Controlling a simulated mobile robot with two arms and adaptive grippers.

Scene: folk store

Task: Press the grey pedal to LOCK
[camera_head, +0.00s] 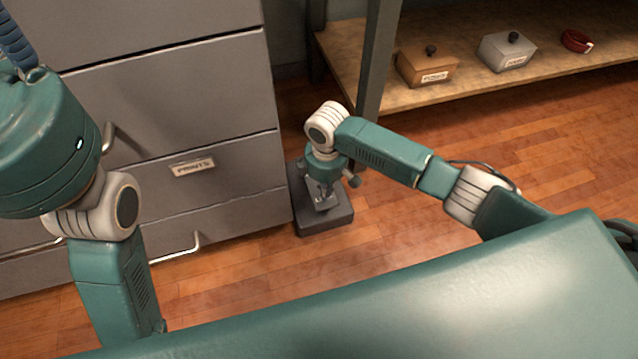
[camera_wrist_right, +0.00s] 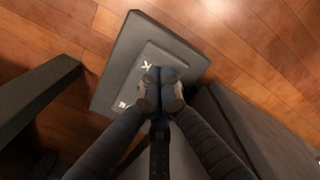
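The grey pedal stands on the floor beside the drawer cabinet. Its dark box-shaped base (camera_head: 322,220) shows in the head view, with my right gripper (camera_head: 322,197) pointing down over its top. In the right wrist view the base (camera_wrist_right: 125,50) carries a raised plate (camera_wrist_right: 183,58) with white lettering. A "K" shows, but the fingers cover most of the word. My right gripper (camera_wrist_right: 161,88) has its fingertips together with nothing between them, over the plate. I cannot tell whether the tips touch it. My left arm is at the left of the head view; its gripper is out of sight.
The grey drawer cabinet (camera_head: 200,115) with a "PRINTS" label stands close left of the pedal. A wooden shelf (camera_head: 400,95) on a dark post holds a brown box (camera_head: 427,68), a grey box (camera_head: 506,52) and a red band (camera_head: 576,41). Floor to the right is clear.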

